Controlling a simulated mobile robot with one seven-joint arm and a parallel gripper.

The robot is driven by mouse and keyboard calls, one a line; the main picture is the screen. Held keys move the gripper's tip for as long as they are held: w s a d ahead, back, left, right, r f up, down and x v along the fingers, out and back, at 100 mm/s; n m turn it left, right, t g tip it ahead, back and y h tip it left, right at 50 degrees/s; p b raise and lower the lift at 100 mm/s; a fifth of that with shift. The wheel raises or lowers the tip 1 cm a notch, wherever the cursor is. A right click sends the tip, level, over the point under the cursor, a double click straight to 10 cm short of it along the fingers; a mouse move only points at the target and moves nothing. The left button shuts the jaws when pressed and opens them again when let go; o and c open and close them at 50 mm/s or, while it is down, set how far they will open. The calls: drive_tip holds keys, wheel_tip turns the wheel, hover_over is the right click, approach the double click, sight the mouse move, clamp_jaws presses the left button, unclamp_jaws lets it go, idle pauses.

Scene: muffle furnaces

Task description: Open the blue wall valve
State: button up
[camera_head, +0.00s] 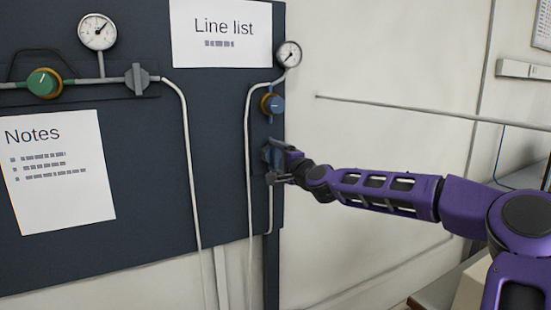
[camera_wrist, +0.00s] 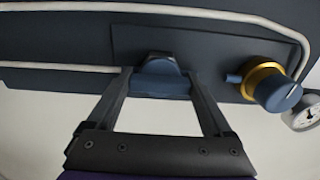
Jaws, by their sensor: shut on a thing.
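The blue wall valve (camera_head: 273,154) is at the right edge of the dark panel, below a blue knob with a gold ring. My gripper (camera_head: 278,165) reaches it from the right and partly hides it. In the wrist view the blue valve handle (camera_wrist: 160,86) sits between the two fingers of my gripper (camera_wrist: 160,78), which are shut on its sides. The handle lies across the gap between the fingers. Its inner end at the panel is dark and hard to make out.
The blue knob with the gold ring (camera_head: 271,103) is just above the valve, with a gauge (camera_head: 288,54) over it. White pipes (camera_head: 248,150) run down the panel. At left are a green knob (camera_head: 43,82), a grey valve (camera_head: 137,78) and another gauge (camera_head: 97,32).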

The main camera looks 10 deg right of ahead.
drive_tip(key=o, duration=1.1)
drive_tip(key=shift+o, duration=0.2)
drive_tip(key=shift+s+d, duration=0.1)
drive_tip(key=shift+s, duration=0.05)
drive_tip(key=v, duration=1.7)
